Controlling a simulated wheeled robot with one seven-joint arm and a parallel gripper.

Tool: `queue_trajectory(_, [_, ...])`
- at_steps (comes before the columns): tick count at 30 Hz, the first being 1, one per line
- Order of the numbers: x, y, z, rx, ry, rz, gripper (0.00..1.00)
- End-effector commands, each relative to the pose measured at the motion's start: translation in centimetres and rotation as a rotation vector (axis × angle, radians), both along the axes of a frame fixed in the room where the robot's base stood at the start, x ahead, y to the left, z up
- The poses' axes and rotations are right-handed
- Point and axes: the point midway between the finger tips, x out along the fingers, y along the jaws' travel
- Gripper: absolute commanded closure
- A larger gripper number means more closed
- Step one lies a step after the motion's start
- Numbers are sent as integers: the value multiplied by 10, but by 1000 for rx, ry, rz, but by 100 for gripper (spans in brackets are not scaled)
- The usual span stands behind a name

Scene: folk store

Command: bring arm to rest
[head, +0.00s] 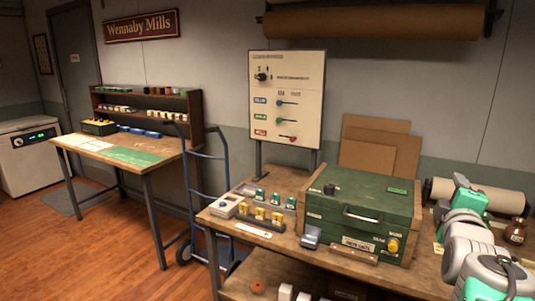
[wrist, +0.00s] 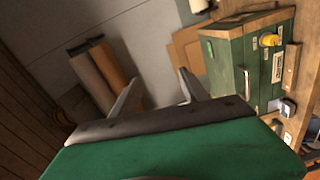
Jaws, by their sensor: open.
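My arm shows at the right edge of the head view, over the right end of the wooden workbench (head: 285,239); its gripper cannot be made out there. In the wrist view my gripper (wrist: 158,88) is open, with its two grey fingers apart and nothing between them. Beyond the fingers are the grey wall and rolls of brown material. A green box (head: 362,212) with a handle and a yellow knob stands on the bench, left of my arm. It also shows in the wrist view (wrist: 232,72), to the right of the fingers and apart from them.
A panel with switches (head: 287,95) stands behind the bench. Cardboard sheets (head: 368,158) lean on the wall. A brown jar (head: 516,232) and a paper roll (head: 490,197) are near my arm. A blue hand truck (head: 207,190) stands left of the bench; open wooden floor (head: 110,245) lies further left.

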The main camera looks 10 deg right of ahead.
Motion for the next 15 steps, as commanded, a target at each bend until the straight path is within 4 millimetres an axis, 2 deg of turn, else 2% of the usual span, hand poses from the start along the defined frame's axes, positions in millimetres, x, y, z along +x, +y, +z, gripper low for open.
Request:
queue_trajectory(10, [22,50,-47,256,45,77,48])
queue_trajectory(15, [29,89,-84,457,96,104,48])
